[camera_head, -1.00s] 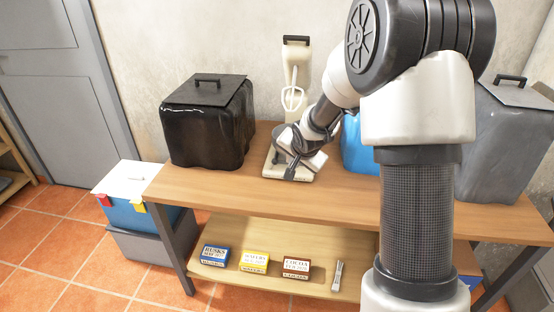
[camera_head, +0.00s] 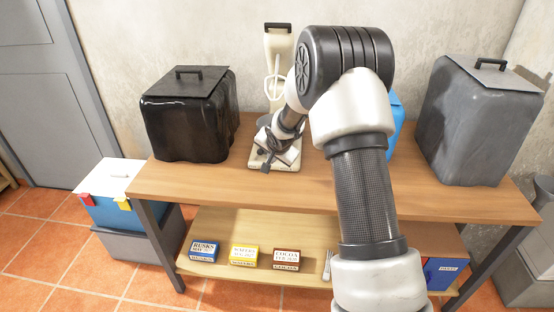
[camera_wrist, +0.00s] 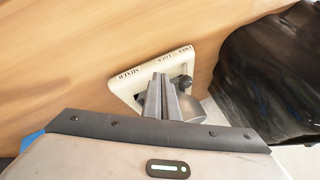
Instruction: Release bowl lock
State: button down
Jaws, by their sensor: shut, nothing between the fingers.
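The cream mixer (camera_head: 278,45) stands on the table with its head raised, a dark handle on top and a pale whisk at its front. Its base plate (camera_head: 256,161) also shows in the wrist view (camera_wrist: 128,88), with "MIXER" and other small lettering on its edge. A small dark knob (camera_wrist: 185,82) stands up near the base's corner. Part of the grey bowl (camera_wrist: 191,112) shows beside my fingers; my arm hides most of it in the head view. My gripper (camera_wrist: 161,78) is shut and empty, over the base close to the knob; contact is unclear.
A black covered bin (camera_head: 186,120) stands left of the mixer, a blue object (camera_head: 396,122) behind my arm, and a grey covered bin (camera_head: 470,125) at right. Small boxes (camera_head: 243,255) lie on the lower shelf. The table front (camera_head: 215,185) is clear.

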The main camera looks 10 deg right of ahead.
jog(key=shift+w+a+r, duration=0.25)
jog(key=shift+w+a, duration=0.55)
jog(key=shift+w, duration=0.1)
jog(key=shift+a+r+h+b, duration=0.2)
jog(key=shift+h+b, duration=0.1)
jog(key=shift+b, duration=0.35)
